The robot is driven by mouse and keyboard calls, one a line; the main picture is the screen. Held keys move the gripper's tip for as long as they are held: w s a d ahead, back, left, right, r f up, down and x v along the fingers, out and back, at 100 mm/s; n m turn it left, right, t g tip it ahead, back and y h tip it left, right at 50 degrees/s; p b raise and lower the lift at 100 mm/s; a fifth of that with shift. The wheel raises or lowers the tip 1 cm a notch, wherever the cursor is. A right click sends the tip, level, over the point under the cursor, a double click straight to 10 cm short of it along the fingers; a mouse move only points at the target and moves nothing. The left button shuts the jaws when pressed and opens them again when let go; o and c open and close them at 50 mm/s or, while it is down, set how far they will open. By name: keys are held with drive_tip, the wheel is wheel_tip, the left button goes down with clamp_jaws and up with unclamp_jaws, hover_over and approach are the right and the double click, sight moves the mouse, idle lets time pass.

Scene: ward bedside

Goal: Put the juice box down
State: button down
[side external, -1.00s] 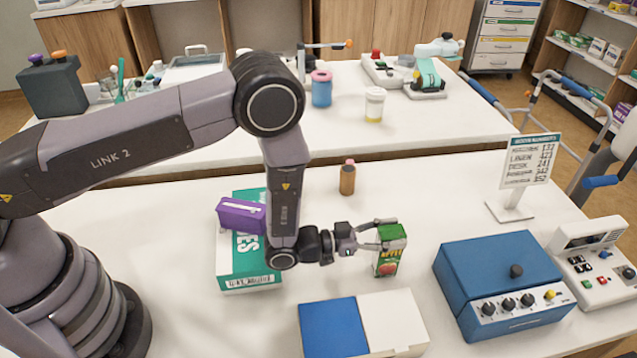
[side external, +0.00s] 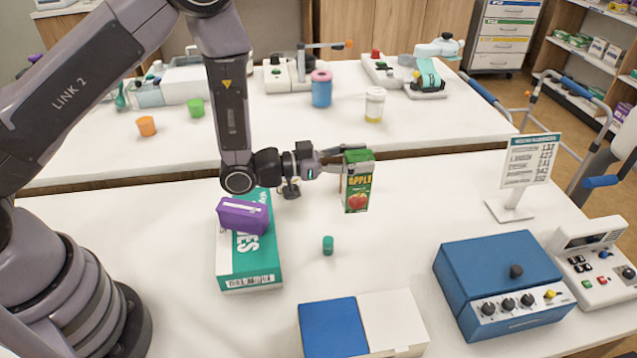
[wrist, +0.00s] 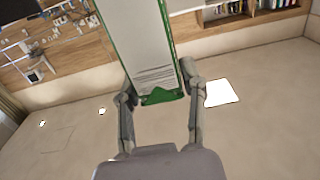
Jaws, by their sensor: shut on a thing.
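The juice box (side external: 357,188) is green and white with a red apple picture, and it is upright. My gripper (side external: 352,158) is shut on its upper part from the left. The box appears to be held above the white table, with no contact visible beneath it. In the wrist view, the juice box (wrist: 152,65) sits between both fingers of my gripper (wrist: 160,98), its white side and green end showing.
A purple case (side external: 243,213) lies on a teal and white box (side external: 250,262) at left. A small green cylinder (side external: 328,245) stands mid-table. A blue-and-white box (side external: 395,318) is in front, a blue control unit (side external: 500,275) at right. Table right of the cylinder is clear.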

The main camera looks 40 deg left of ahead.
drive_tip(key=shift+a+r, duration=0.15)
drive_tip(key=shift+a, duration=0.4)
drive_tip(key=shift+a+r, duration=0.15)
drive_tip(key=shift+a, duration=0.35)
drive_tip(key=w+d+f, duration=0.5)
drive_tip(key=w+f, duration=0.7)
drive_tip(key=shift+w+d+f, duration=0.15)
drive_tip(key=shift+w+f, duration=0.05)
drive_tip(key=shift+f, duration=0.1)
drive_tip(key=shift+f, duration=0.2)
drive_tip(key=c, duration=0.6)
unclamp_jaws()
